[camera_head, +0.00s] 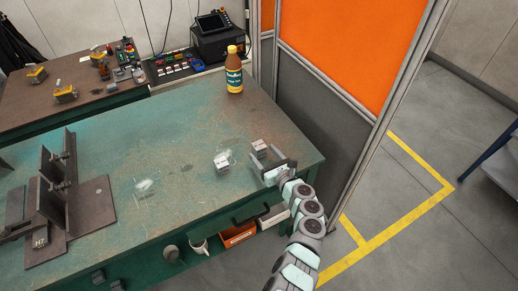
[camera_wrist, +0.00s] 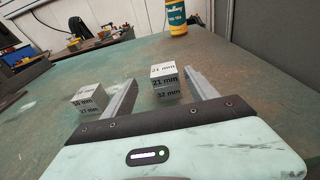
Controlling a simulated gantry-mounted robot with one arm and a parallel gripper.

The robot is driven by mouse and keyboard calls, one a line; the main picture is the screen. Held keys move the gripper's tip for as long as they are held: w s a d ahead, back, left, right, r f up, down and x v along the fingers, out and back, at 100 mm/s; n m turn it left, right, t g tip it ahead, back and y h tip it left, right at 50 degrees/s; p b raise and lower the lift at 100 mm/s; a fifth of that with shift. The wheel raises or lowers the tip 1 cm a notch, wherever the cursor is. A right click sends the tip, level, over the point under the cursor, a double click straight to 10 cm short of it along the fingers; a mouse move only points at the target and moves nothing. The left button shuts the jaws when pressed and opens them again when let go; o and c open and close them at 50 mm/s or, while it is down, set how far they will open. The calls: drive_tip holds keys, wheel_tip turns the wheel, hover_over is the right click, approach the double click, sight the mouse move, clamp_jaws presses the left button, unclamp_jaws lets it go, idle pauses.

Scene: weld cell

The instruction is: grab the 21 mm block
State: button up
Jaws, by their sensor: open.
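The 21 mm block (camera_wrist: 164,76) is a small grey-white block with its label on the top and front faces. It sits on top of a block marked 32 mm (camera_wrist: 168,94), and this stack (camera_head: 259,147) also shows near the right end of the bench in the head view. My gripper (camera_wrist: 160,78) is open and empty, with a finger showing on either side of the stack in the wrist view. In the head view my gripper (camera_head: 264,152) is close beside the stack, on its near side. I cannot tell whether the fingertips reach past the block's sides.
A second block stack (camera_wrist: 88,101), its lower block marked 27 mm, stands left of my gripper. A bottle (camera_head: 234,72) stands at the back of the green bench (camera_head: 150,150). A steel fixture (camera_head: 60,200) occupies the left. The bench middle is mostly clear.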

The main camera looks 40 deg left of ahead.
sight(262, 148)
drive_tip(key=shift+w+r+b+x, duration=0.1)
drive_tip(key=shift+w+b+x, duration=0.05)
drive_tip(key=shift+b+x, duration=0.95)
drive_tip(key=shift+w+r+b+x, duration=0.15)
drive_tip(key=shift+b+x, duration=0.55)
drive_tip(key=shift+x, duration=0.75)
clamp_jaws()
